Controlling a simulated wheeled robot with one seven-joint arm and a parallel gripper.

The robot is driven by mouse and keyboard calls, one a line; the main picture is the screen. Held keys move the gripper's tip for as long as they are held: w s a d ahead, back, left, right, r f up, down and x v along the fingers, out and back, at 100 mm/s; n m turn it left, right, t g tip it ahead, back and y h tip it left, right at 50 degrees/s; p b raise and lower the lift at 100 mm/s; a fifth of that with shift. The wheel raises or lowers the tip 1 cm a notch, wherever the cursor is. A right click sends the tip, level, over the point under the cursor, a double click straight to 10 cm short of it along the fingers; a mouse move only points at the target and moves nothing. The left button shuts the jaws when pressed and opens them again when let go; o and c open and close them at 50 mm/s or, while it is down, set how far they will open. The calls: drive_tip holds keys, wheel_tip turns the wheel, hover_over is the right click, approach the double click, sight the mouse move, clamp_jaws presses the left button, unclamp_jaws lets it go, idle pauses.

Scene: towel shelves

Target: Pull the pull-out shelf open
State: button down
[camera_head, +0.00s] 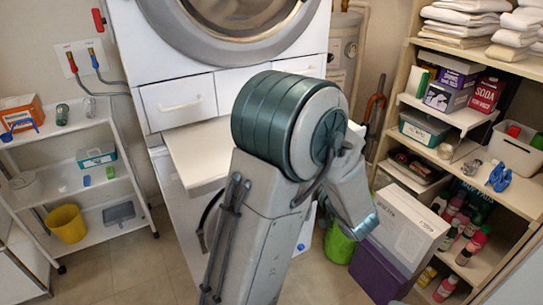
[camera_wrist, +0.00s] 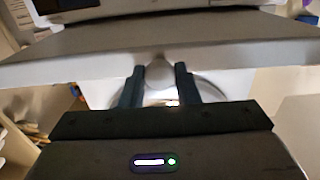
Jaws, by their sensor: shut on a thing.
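The pull-out shelf (camera_head: 194,155) is a pale flat board below the white drawers. Its top surface shows in front of the drawer faces, so it sticks out some way; my arm covers its middle and right part. In the wrist view the shelf's front edge (camera_wrist: 75,68) runs across the picture, with a round pale knob (camera_wrist: 157,71) at its middle. My gripper (camera_wrist: 158,78) has its two dark fingers on either side of this knob, closed on it. In the head view the gripper is hidden behind my arm.
A washing machine (camera_head: 235,22) stands above the drawers (camera_head: 178,102). A white rack (camera_head: 75,148) with a yellow bucket (camera_head: 66,223) is at the left. A wooden shelf unit (camera_head: 480,150), a box (camera_head: 408,228) and a green bin (camera_head: 339,244) are at the right. Floor at the left front is clear.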

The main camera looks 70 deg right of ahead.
drive_tip(key=shift+v, duration=1.3)
drive_tip(key=c, duration=1.1)
unclamp_jaws()
drive_tip(key=b+v, duration=0.2)
drive_tip(key=v, duration=1.1)
drive_tip(key=shift+s+a, duration=0.15)
drive_tip(key=shift+s, duration=0.2)
